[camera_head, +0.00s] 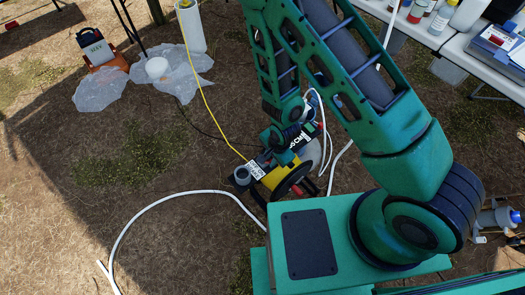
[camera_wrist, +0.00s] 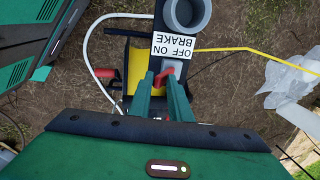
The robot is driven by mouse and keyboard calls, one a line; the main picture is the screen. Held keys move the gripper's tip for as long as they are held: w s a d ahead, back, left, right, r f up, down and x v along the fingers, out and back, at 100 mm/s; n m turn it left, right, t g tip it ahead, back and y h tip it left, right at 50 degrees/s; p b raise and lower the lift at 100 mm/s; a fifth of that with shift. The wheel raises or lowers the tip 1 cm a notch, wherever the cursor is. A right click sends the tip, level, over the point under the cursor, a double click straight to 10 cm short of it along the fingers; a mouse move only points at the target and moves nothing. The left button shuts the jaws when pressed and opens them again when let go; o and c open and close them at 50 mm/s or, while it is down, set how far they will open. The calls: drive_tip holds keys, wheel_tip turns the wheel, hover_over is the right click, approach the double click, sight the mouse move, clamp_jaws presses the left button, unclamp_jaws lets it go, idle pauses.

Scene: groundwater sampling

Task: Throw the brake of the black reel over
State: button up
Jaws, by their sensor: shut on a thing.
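The black reel (camera_head: 294,181) stands on the ground in the middle of the head view, with a yellow drum and a black frame. It also shows in the wrist view, its yellow drum (camera_wrist: 137,66) partly hidden behind my fingers. A white label (camera_wrist: 174,46) reading BRAKE, OFF and ON sits on the frame, upside down in the wrist view. The red brake lever (camera_wrist: 160,82) is just below the label. My gripper (camera_wrist: 171,80) is shut on the lever, one finger on each side. My arm hides part of the reel in the head view.
A yellow line (camera_head: 208,105) runs from the reel to a white pipe (camera_head: 191,28). A white hose (camera_head: 150,205) lies on the ground at left. Plastic sheeting (camera_head: 103,90) and an orange case (camera_head: 100,50) lie at upper left. A table (camera_head: 455,45) with bottles stands upper right.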

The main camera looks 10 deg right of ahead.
drive_tip(key=shift+s+d, duration=0.15)
drive_tip(key=shift+o, duration=0.4)
drive_tip(key=shift+s+d+f+t+y, duration=0.4)
drive_tip(key=shift+s+d+f+t, duration=0.1)
drive_tip(key=shift+s+f, duration=0.25)
drive_tip(key=o, duration=0.6)
drive_tip(key=shift+o, duration=0.2)
drive_tip(key=shift+w+a+r, duration=0.1)
drive_tip(key=shift+w, duration=0.05)
